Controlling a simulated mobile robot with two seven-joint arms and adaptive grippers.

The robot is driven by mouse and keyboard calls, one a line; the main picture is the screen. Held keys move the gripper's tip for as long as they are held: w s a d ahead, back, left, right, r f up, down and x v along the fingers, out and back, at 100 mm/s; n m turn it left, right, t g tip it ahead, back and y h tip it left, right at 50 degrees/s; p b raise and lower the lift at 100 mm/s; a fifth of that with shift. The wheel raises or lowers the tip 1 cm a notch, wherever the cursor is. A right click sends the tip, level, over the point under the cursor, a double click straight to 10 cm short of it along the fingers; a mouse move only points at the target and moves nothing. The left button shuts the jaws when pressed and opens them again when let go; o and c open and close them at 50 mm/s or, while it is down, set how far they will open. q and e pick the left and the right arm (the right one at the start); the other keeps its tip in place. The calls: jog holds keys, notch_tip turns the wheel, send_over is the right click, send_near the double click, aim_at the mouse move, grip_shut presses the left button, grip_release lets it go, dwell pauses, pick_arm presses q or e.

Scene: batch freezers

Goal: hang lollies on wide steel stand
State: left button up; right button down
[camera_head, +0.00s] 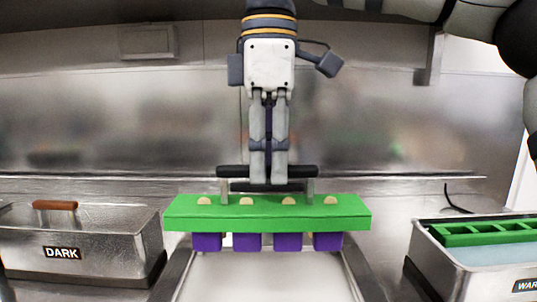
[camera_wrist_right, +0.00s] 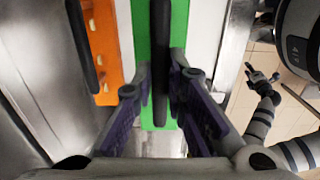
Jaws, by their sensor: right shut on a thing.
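My right gripper (camera_head: 268,178) is shut on the black handle (camera_head: 230,172) of a green lolly holder (camera_head: 267,214). The holder hangs level, with several purple lollies (camera_head: 247,242) below it and pale stick ends on top. It is over a pale surface between steel side rails (camera_head: 355,265); I cannot tell if this is the wide steel stand, nor if the holder touches it. In the right wrist view the handle (camera_wrist_right: 160,60) lies between the fingers. My left gripper (camera_wrist_right: 262,80) looks open and empty there, well off to the right.
An orange holder (camera_wrist_right: 103,45) lies beside the green one in the right wrist view. A steel wall stands behind.

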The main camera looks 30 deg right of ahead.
aim_at(269, 204)
jog(key=shift+f, duration=3.15)
dwell(0.4)
jog(key=c, duration=1.5)
grip_release()
jog(key=shift+c, duration=0.2)
notch_tip(269, 204, up, 12)
jog(key=shift+r, duration=0.1)
